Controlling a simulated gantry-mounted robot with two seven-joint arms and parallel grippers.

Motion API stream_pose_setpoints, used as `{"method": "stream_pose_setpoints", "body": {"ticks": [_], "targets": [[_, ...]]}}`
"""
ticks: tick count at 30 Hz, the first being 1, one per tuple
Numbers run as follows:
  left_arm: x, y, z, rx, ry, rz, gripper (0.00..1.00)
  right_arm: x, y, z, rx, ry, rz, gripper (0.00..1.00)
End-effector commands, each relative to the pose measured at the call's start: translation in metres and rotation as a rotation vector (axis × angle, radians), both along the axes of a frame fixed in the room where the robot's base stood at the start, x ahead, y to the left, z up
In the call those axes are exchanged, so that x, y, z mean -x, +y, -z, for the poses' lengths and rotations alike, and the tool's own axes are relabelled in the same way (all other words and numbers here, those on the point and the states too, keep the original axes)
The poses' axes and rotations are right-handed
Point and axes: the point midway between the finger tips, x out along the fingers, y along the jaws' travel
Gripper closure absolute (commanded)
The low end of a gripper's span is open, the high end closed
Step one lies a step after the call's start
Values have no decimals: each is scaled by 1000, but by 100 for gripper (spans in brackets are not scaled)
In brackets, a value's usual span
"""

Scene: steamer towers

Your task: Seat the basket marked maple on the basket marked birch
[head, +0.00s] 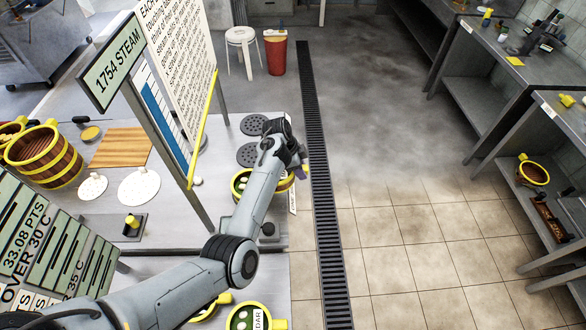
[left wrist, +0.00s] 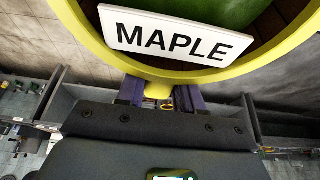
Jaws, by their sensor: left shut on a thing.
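The maple basket shows in the left wrist view by its white MAPLE label (left wrist: 178,38), yellow rim and green contents. My left gripper (left wrist: 160,94) is shut on this basket at its rim side, with a purple finger on each side of a small yellow part. In the head view the left gripper (head: 300,168) is at the counter's right edge. Yellow-rimmed basketwork (head: 241,183) shows on both sides of my forearm there; the arm hides its middle, and I cannot tell whether it is one basket or two. No BIRCH label is readable. My right gripper is not in view.
A basket with a label ending in DAR (head: 241,318) stands at the bottom. Wooden baskets (head: 47,158) stand at the left. Dark round burners (head: 254,124) lie behind my arm. A sign board (head: 180,70) rises over the counter. Floor right of the drain grate (head: 318,150) is clear.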

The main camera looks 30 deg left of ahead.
Motion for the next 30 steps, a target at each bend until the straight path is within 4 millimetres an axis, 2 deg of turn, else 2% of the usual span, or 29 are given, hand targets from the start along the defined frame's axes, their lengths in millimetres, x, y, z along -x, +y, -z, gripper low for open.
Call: {"method": "stream_pose_setpoints", "body": {"ticks": [14, 20, 30], "targets": [[-2, -3, -1, 0, 0, 5, 100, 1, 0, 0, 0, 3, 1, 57], [-1, -2, -4, -2, 1, 5, 100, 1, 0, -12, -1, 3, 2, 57], [29, 41, 6, -2, 2, 2, 100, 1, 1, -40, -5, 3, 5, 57]]}}
